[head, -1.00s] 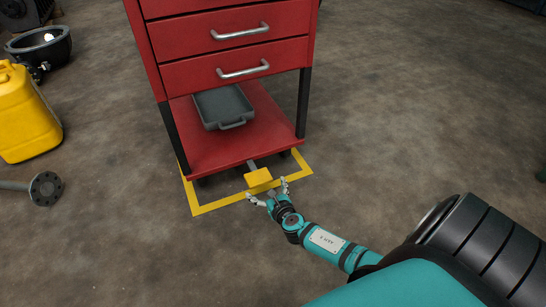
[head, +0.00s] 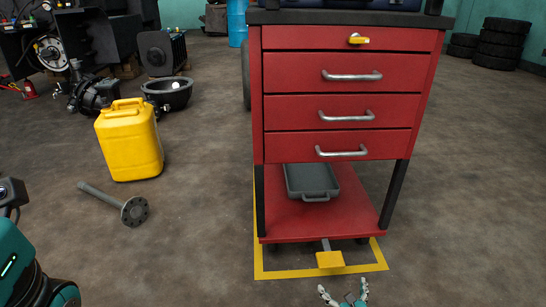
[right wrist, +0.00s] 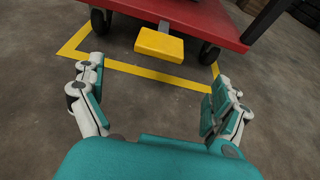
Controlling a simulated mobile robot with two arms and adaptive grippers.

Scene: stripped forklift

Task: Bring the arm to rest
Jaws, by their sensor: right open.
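My right gripper (head: 343,292) shows at the bottom edge of the head view, in front of the red tool cart (head: 335,217). In the right wrist view my right gripper (right wrist: 153,88) is open, with nothing between its fingers. A yellow pedal (head: 330,259) sticks out low at the cart's front. The pedal (right wrist: 159,44) lies beyond the fingertips in the right wrist view, apart from them. Part of my left arm shows at the lower left of the head view, but its gripper is not seen.
A yellow floor outline (head: 290,274) surrounds the cart's base. A grey tray (head: 312,181) sits on its lower shelf. A yellow jerrycan (head: 129,140), a flanged shaft (head: 131,211) and a black basin (head: 168,93) stand or lie to the left.

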